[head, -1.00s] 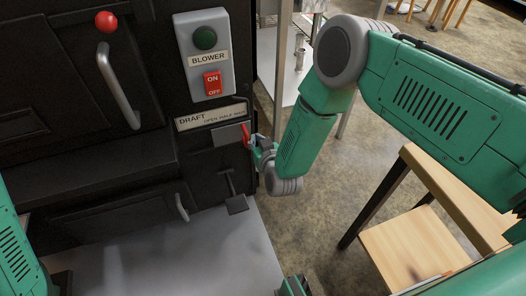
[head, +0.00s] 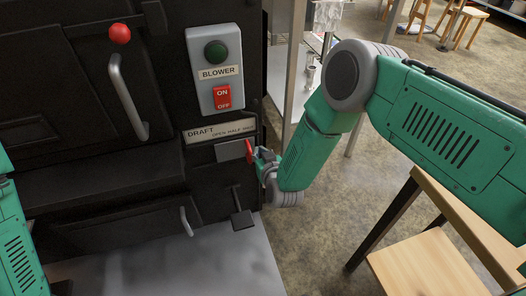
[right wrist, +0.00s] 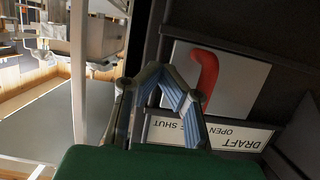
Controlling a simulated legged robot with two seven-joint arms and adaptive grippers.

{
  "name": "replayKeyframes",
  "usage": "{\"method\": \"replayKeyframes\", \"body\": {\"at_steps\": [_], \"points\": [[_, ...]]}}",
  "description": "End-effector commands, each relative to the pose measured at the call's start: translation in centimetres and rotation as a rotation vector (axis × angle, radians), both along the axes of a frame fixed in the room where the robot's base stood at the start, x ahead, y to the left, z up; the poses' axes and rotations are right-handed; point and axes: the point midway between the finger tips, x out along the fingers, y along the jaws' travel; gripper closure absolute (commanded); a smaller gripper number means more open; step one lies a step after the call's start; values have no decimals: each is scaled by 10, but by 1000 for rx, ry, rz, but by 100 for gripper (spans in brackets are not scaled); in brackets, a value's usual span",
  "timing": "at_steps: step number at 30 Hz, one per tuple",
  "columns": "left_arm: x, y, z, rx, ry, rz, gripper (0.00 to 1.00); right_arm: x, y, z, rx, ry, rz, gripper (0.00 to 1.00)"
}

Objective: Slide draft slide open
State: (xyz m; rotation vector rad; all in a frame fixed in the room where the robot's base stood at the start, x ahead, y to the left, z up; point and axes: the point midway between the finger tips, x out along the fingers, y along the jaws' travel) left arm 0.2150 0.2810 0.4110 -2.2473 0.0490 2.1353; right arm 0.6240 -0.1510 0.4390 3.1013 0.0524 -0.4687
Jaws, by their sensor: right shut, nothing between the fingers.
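The draft slide is a grey plate (head: 230,151) under the DRAFT label (head: 220,129) on the black evaporator front. Its upright red handle (head: 249,150) is at the plate's right end. My right gripper (head: 259,156) is shut and empty, just right of the handle. In the right wrist view the closed fingertips (right wrist: 161,72) are beside the red handle (right wrist: 204,74), in front of the grey plate (right wrist: 236,80); I cannot tell whether they touch it. The label there (right wrist: 210,134) appears upside down. Only part of my left arm shows; its gripper is out of view.
Above are the blower switch box (head: 214,65) and a door handle (head: 127,96) with a red knob. A small black lever (head: 241,217) is below the slide. Floor is open between table and evaporator.

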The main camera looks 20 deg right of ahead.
Motion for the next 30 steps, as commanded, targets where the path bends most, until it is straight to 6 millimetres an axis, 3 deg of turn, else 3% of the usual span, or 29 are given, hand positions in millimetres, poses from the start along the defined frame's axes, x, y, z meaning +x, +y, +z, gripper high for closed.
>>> {"method": "replayKeyframes", "body": {"at_steps": [30], "points": [[0, 0, 0, 0, 0, 0, 60, -2, 48, 0, 0, 0, 2, 100]]}}
